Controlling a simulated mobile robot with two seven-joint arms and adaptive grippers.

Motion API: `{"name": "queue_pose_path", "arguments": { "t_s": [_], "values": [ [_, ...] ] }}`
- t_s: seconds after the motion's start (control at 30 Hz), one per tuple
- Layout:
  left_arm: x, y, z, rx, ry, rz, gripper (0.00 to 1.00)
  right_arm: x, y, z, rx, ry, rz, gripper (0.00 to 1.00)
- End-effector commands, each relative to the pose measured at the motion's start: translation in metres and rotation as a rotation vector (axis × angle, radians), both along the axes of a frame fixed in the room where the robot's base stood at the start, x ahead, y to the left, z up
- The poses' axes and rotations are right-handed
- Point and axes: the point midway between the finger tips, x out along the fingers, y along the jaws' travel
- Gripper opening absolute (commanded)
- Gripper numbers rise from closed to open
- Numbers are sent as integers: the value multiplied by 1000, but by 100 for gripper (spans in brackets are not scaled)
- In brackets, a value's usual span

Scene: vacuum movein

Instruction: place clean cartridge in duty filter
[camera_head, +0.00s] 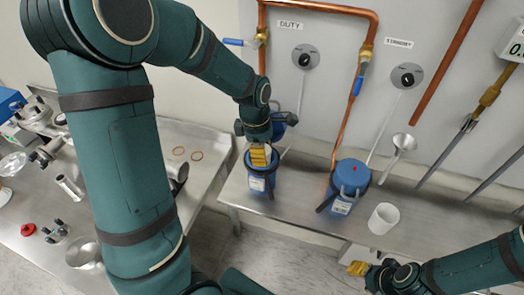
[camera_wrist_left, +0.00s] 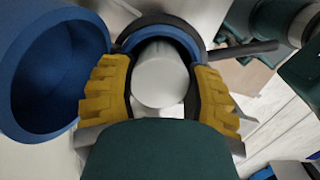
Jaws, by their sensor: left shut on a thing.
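The duty filter (camera_head: 260,183) is a blue housing on the bench under the DUTY label, with its top open. Its blue cap (camera_head: 286,118) is swung up behind; the hollow cap also fills the left of the left wrist view (camera_wrist_left: 50,75). My left gripper (camera_head: 260,156) points down at the housing mouth. In the left wrist view its yellow fingers (camera_wrist_left: 160,92) are shut on a pale cylindrical cartridge (camera_wrist_left: 160,72), which sits within the blue rim (camera_wrist_left: 150,30). Its depth is hidden. My right gripper (camera_head: 358,269) is low at the right, its opening unclear.
A closed blue standby filter (camera_head: 349,180) stands to the right, with a white cylinder (camera_head: 383,218) beside it. Copper pipes (camera_head: 372,70) and valve handles are on the wall behind. Metal fittings and a red part (camera_head: 28,229) lie on the left bench.

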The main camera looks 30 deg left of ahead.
Motion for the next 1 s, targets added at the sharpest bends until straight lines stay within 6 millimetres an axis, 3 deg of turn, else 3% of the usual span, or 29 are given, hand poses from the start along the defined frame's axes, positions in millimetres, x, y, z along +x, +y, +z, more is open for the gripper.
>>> {"name": "queue_pose_path", "arguments": {
  "t_s": [0.33, 0.37, 0.4, 0.43, 0.77, 1.0],
  "values": [
    [0, 0, -3, 0, -1, -1, 8, -1, 0, -2, 0, 2, 1, 47],
    [0, 0, -3, 0, -1, -1, 64, -1, 0, -1, 0, 2, 1, 47],
    [0, 0, -2, 0, -1, -1, 78, -1, 0, -1, 0, 2, 1, 47],
    [0, 0, -2, 0, -1, -1, 81, -1, 0, -1, 0, 2, 1, 47],
    [0, 0, 0, 0, -1, -1, 81, 0, 0, 0, 0, 1, 0, 47],
    [0, 3, 31, 1, -6, 0, 81, 2, 0, 7, -1, -4, -3, 47]
  ]
}}
